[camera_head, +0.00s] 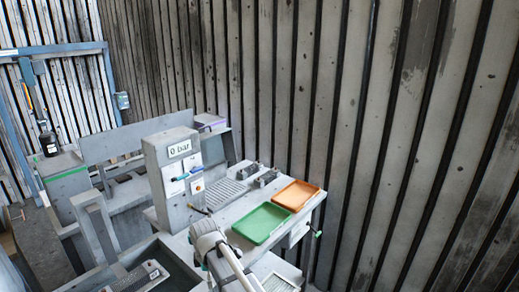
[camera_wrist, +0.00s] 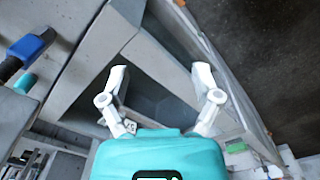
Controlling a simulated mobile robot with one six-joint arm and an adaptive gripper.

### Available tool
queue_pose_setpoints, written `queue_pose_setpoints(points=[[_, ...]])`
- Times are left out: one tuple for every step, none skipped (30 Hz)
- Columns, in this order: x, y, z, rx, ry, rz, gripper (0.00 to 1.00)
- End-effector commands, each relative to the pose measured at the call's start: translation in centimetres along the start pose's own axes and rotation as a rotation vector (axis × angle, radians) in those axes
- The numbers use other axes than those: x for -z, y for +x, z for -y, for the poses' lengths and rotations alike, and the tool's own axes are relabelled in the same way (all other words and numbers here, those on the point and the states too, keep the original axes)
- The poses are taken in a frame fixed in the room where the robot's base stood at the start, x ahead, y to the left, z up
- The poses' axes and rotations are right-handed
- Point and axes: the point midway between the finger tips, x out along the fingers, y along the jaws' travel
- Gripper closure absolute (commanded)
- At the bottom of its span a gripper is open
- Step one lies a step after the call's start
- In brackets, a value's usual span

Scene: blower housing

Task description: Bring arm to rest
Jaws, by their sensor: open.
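My gripper (camera_wrist: 161,80) shows in the wrist view with its two white fingers spread wide apart and nothing between them. Behind the fingers the wrist view shows grey panels and a dark floor. In the head view my arm (camera_head: 222,252) rises from the bottom edge, in front of the grey workbench. Its gripper end cannot be made out clearly there.
A green tray (camera_head: 262,224) and an orange tray (camera_head: 296,195) lie on the bench. A grey cabinet (camera_head: 160,175) with a "0 bar" display stands at its left. A blue-handled item (camera_wrist: 30,46) shows in the wrist view. Slatted walls close the back.

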Motion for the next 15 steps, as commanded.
queue_pose_setpoints(points=[[-0.8, 0.3, 0.1, 0.0, 0.03, 0.0, 0.19], [-1.3, 0.5, 0.2, 0.0, 0.052, 0.0, 0.19], [-1.9, 0.7, 0.2, 0.0, 0.081, 0.0, 0.19], [-2.4, 0.8, 0.3, 0.0, 0.103, 0.0, 0.19], [-3.1, 0.9, 0.3, 0.0, 0.13, 0.0, 0.19], [-3.8, 1.1, 0.4, 0.0, 0.165, 0.0, 0.19], [-4.4, 1.3, 0.5, 0.0, 0.194, 0.0, 0.19], [-5.2, 1.5, 0.6, 0.0, 0.226, 0.0, 0.19], [-6.2, 1.8, 0.8, 0.0, 0.274, 0.0, 0.19], [-7.0, 2.0, 0.9, 0.0, 0.312, 0.0, 0.19], [-8.0, 2.3, 1.1, 0.0, 0.357, 0.0, 0.19], [-9.2, 2.7, 1.4, 0.0, 0.418, 0.0, 0.19], [-10.2, 2.9, 1.6, 0.0, 0.466, 0.0, 0.19], [-11.2, 3.2, 1.8, 0.0, 0.513, 0.0, 0.19], [-12.4, 3.5, 2.1, 0.0, 0.578, 0.0, 0.19]])
